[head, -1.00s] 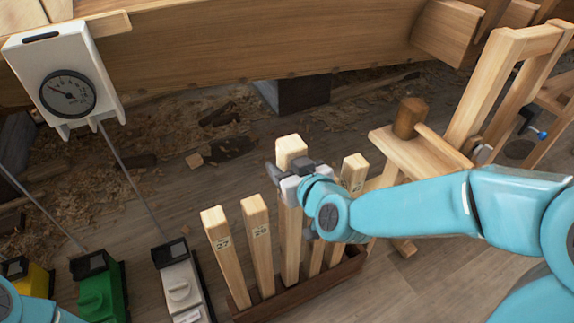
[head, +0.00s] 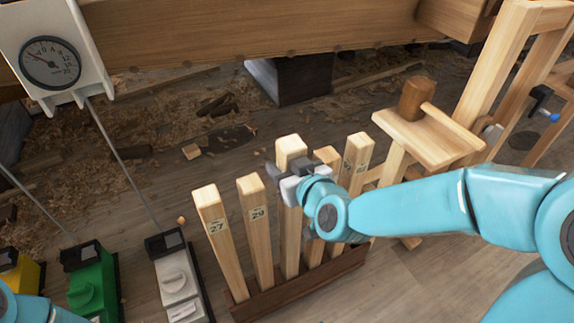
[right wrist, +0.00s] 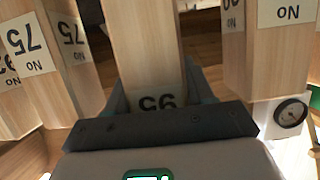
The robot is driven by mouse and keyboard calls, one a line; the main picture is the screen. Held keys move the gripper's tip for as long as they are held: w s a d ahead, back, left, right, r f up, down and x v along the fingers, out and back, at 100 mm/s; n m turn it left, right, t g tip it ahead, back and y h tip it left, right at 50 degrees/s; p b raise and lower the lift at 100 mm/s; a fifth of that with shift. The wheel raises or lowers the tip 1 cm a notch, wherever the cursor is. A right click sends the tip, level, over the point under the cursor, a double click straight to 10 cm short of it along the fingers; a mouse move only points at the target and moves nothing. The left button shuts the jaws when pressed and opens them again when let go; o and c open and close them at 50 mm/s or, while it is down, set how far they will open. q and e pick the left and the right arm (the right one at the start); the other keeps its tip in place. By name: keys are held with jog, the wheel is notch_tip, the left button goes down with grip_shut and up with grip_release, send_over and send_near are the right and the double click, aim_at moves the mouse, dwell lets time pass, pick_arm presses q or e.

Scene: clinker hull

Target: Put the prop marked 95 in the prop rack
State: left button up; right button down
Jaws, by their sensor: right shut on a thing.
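The prop marked 95 (head: 291,155) is a pale square wooden post, held upright near its top by my right gripper (head: 284,180). In the right wrist view the prop (right wrist: 143,50) stands between the jaws, its 95 label upside down just past the gripper (right wrist: 160,122). The prop rack (head: 312,283) is a low dark-brown wooden trough with other props standing in it. Prop 95 is in line with them, its top higher in the picture than its neighbours. Its lower end meets the rack, but I cannot tell if it is seated. My left gripper is out of view.
Props 27 (head: 213,228) and 29 (head: 256,222) stand left of the held prop; two more, one (head: 357,155) at the right end, stand right of it. A white winch (head: 178,283) and a green one (head: 92,283) are at left.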

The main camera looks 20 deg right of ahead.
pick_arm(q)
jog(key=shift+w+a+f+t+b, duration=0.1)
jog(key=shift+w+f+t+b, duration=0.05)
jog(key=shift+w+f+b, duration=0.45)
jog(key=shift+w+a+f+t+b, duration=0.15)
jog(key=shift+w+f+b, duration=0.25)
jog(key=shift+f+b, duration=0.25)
pick_arm(e)
jog(key=shift+f, duration=2.9)
jog(key=shift+c, duration=1.7)
grip_release()
jog(key=shift+f, duration=0.15)
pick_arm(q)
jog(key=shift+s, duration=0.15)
